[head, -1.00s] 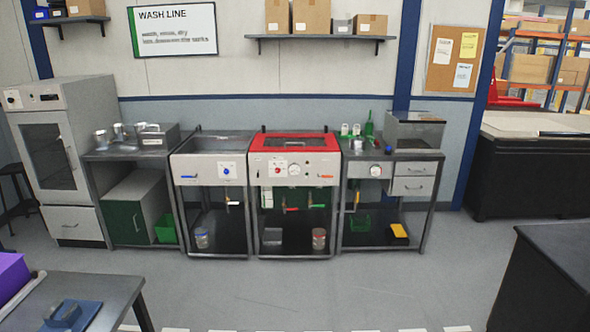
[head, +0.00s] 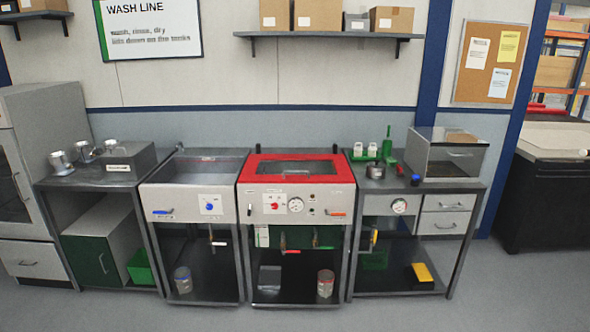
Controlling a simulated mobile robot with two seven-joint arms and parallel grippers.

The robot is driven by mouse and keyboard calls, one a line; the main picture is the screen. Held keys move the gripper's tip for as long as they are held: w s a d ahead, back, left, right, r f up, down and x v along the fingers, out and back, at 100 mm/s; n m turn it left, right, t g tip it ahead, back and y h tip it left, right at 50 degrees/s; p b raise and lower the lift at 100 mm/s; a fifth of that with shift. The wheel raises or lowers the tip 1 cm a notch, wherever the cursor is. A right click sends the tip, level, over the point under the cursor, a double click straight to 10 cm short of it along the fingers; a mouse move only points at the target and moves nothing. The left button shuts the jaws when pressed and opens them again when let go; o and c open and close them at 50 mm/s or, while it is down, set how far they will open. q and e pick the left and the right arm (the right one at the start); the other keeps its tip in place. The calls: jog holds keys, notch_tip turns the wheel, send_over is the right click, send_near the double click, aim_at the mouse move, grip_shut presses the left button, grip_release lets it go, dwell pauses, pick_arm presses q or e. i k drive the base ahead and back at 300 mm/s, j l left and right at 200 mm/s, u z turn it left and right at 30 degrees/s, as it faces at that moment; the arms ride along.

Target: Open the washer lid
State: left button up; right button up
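The washer (head: 297,205) stands in the middle of the wash line, with a grey front panel carrying a red knob, a round gauge and a red-orange handle. Its red-framed lid (head: 341,169) with a dark window lies closed on top. Neither of my grippers shows in the head view.
A grey sink unit (head: 190,199) with a blue knob stands directly left of the washer. A bench with drawers (head: 447,202) and a clear-sided box (head: 450,158) is on the right. A wall shelf (head: 330,36) with boxes hangs above. The floor just in front is clear.

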aim_at(248, 175)
jog(key=i+j, duration=0.1)
jog(key=i, duration=1.5)
jog(key=i+j+z, duration=0.1)
jog(key=i+j, duration=1.1)
jog(key=j, duration=0.1)
